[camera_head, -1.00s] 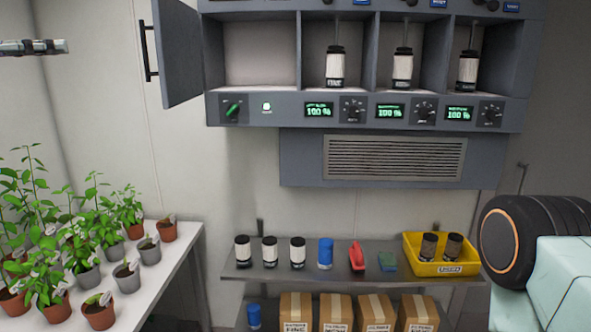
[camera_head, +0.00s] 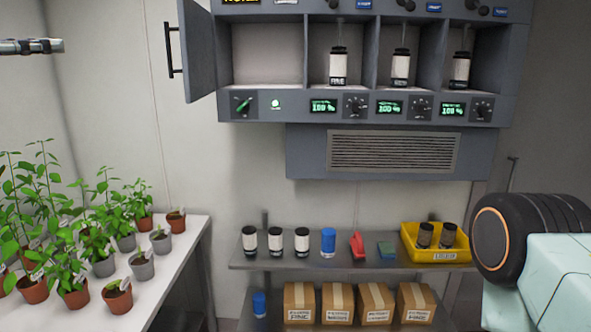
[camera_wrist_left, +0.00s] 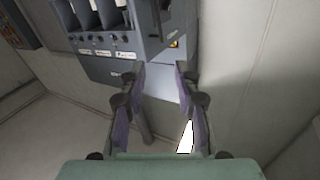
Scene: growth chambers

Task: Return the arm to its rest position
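The tip of my left gripper (camera_head: 58,46) shows at the upper left edge of the head view, raised in front of the bare wall and well left of the grey cabinet. In the left wrist view my left gripper (camera_wrist_left: 154,72) has its two fingers spread apart. I see nothing held between them; the cabinet and wall lie beyond the gap. A bright white patch shows by the right finger, and I cannot tell what it is. A pale teal and black arm part of mine is at the right edge of the head view. My right gripper is out of view.
The grey cabinet (camera_head: 368,108) has its left door (camera_head: 198,50) open, with canisters in three bays. Potted plants stand on the white table (camera_head: 180,262) at left. Below the cabinet, a shelf (camera_head: 345,263) holds canisters and a yellow bin (camera_head: 438,257). Boxes stand lower.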

